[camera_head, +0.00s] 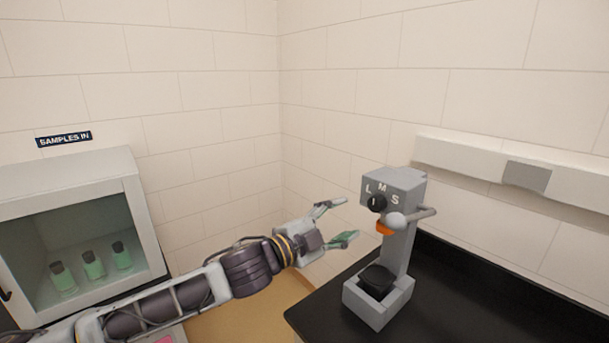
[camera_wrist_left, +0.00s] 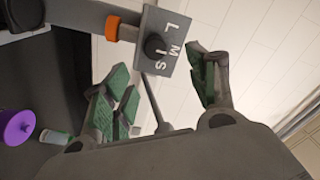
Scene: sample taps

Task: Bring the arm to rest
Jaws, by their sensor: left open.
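My left arm reaches in from the left in the head view. Its gripper (camera_head: 336,222) is open and empty, with the fingers spread toward the grey tap machine (camera_head: 396,186). The gripper is in the air to the left of the machine, apart from it. In the left wrist view the open fingers (camera_wrist_left: 165,90) have green pads, and the machine's lettered face (camera_wrist_left: 168,32) shows beyond them. The machine has a black knob (camera_head: 377,202), the letters L, M, I and S, and an orange ring (camera_head: 384,229). My right gripper is not in view.
The machine stands on a black counter (camera_head: 470,300), with a black cup-like part (camera_head: 377,279) in its base. A glass-fronted cabinet (camera_head: 148,215) at left holds green vials (camera_head: 93,264). A purple object (camera_wrist_left: 16,127) and a vial (camera_wrist_left: 54,137) show in the wrist view.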

